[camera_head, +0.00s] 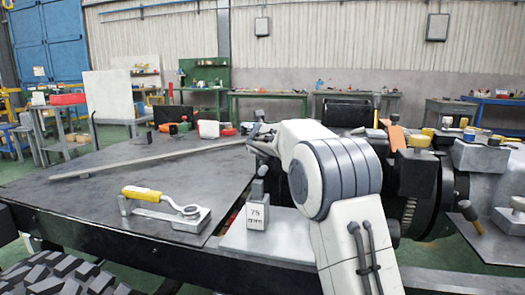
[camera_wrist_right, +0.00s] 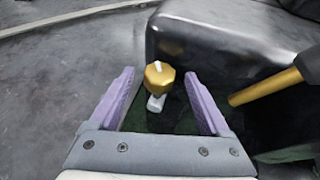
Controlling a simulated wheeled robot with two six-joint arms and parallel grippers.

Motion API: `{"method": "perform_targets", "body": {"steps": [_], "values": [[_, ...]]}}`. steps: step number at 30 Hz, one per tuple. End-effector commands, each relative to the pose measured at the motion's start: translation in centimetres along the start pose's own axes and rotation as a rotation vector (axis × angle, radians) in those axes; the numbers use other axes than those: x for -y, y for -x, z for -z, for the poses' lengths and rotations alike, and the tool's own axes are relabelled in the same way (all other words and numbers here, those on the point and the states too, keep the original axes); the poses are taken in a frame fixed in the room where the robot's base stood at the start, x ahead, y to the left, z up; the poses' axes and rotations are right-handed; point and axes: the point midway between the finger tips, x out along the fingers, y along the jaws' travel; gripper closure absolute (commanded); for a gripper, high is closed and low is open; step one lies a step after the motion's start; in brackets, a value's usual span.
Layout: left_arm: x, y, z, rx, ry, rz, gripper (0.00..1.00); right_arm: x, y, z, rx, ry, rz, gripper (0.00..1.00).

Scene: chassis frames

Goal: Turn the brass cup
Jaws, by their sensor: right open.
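The brass cup (camera_wrist_right: 159,74) shows in the right wrist view as a small gold, faceted piece with a white mark on top. A small pale tab (camera_wrist_right: 156,103) is just below it in the picture. My right gripper (camera_wrist_right: 160,80) is open, with its two purple fingers to either side of the cup in the picture and visible gaps on both sides. I cannot tell how far the cup is beyond the fingertips. In the head view my white right arm covers the middle, and I cannot pick out this cup there. My left gripper is not in view.
A dark metal block (camera_wrist_right: 225,45) stands right of the cup, with a brass rod (camera_wrist_right: 265,88) beside it. A block marked 75 mm (camera_head: 256,216) stands near my arm. Machinery (camera_head: 418,172) crowds the right.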

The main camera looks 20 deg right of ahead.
Motion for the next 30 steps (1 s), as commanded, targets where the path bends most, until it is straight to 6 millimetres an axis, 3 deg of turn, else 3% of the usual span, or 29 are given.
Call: {"method": "perform_targets", "body": {"steps": [5, 13, 14, 18, 20, 30], "values": [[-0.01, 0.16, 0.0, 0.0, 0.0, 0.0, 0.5, 0.05, -1.29, 0.0, 0.0, -0.001, 0.001, 0.19], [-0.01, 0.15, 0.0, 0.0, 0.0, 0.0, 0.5, 0.04, -1.4, 0.01, 0.0, -0.002, 0.0, 0.19], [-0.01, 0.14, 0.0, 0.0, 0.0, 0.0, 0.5, 0.04, -1.4, 0.01, 0.0, -0.002, 0.0, 0.27], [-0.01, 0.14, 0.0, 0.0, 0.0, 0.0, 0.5, 0.03, -1.38, 0.02, 0.0, -0.002, 0.0, 0.8], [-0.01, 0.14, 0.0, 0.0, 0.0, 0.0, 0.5, 0.03, -1.38, 0.02, 0.0, -0.002, 0.001, 1.0], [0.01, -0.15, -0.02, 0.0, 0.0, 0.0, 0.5, -0.17, -1.39, 0.09, 0.0, -0.019, 0.044, 1.0]]}}
